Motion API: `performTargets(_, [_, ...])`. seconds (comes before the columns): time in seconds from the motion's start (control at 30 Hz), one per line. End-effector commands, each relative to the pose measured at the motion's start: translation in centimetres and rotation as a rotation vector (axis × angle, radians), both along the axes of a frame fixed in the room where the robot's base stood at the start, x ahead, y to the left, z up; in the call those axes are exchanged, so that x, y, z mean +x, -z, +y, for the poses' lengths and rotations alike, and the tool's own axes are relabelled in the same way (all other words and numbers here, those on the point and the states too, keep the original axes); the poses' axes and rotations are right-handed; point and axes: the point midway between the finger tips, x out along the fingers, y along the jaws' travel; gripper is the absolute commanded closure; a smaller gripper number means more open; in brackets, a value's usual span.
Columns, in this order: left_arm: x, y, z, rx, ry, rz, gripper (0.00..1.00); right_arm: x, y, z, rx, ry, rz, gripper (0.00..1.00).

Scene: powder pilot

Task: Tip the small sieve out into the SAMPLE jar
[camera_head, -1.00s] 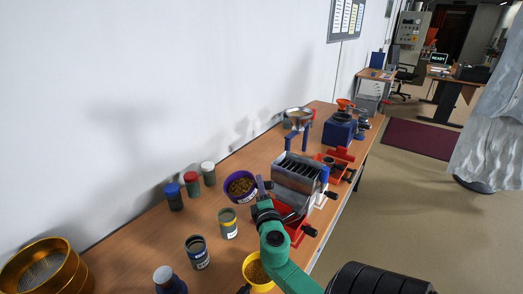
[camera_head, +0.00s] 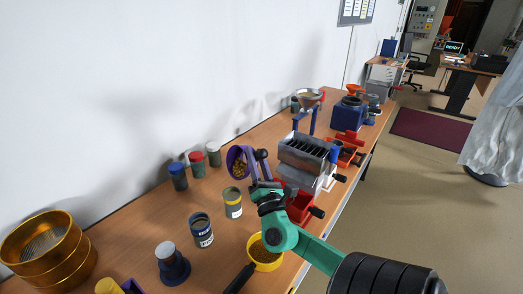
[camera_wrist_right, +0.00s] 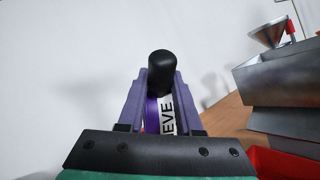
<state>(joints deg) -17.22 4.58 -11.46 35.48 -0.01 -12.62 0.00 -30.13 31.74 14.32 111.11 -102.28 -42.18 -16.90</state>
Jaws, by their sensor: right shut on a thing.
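The small purple sieve (camera_head: 232,158) with brown grains (camera_head: 239,169) in it is held above the table, tipped over to one side. My right gripper (camera_head: 262,172) is shut on its handle. In the right wrist view the black handle end (camera_wrist_right: 161,66) sits between the fingers of the right gripper (camera_wrist_right: 160,88), with the purple sieve and a label ending in "IEVE" (camera_wrist_right: 166,114) behind. Two open labelled jars stand below and nearer: a grey-green one (camera_head: 233,210) and a dark blue one (camera_head: 202,238). Their labels are too small to read, so I cannot tell which is SAMPLE.
Three lidded jars (camera_head: 196,170) stand by the wall. A yellow pan of grains (camera_head: 264,262) sits near the front edge. A grey slotted box (camera_head: 303,165) with red trays (camera_head: 301,212) is right of the sieve. Stacked gold sieves (camera_head: 62,262) and a white-capped container (camera_head: 172,268) stand left.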

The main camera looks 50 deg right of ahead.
Motion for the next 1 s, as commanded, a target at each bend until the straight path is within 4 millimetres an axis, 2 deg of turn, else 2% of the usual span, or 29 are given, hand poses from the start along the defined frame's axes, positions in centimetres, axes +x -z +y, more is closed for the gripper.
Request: performTargets(1.0, [0.1, 7.3, 0.0, 0.0, 0.0, -0.002, 0.31, 0.8, 0.3, 6.0, -0.664, -0.002, 0.092, 1.0])
